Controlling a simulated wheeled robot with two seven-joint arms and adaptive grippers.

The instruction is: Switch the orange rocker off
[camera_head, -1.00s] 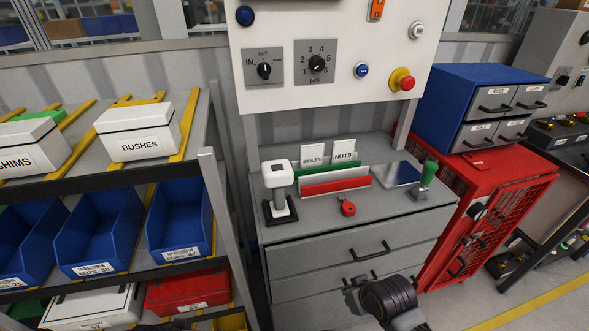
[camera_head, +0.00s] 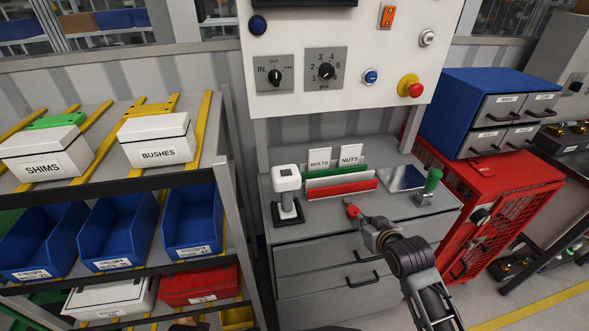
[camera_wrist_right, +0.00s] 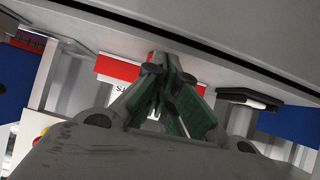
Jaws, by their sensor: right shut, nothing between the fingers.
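The orange rocker (camera_head: 387,16) sits high on the white control panel, right of centre, near the top edge of the head view. Its setting is too small to tell. My right gripper (camera_head: 366,226) is shut and empty at the front of the grey bench, well below the panel. It is close to a small red knob (camera_head: 352,211) on the bench; I cannot tell whether they touch. In the right wrist view the closed fingers (camera_wrist_right: 165,68) show with nothing between them. My left gripper is not in view.
The panel (camera_head: 300,103) also carries a red emergency button (camera_head: 410,87), a blue button (camera_head: 371,76) and two dials, including a numbered one (camera_head: 325,71). A white-topped device (camera_head: 287,182) and a green-handled part (camera_head: 431,182) stand on the bench. Shelves with bins are at left.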

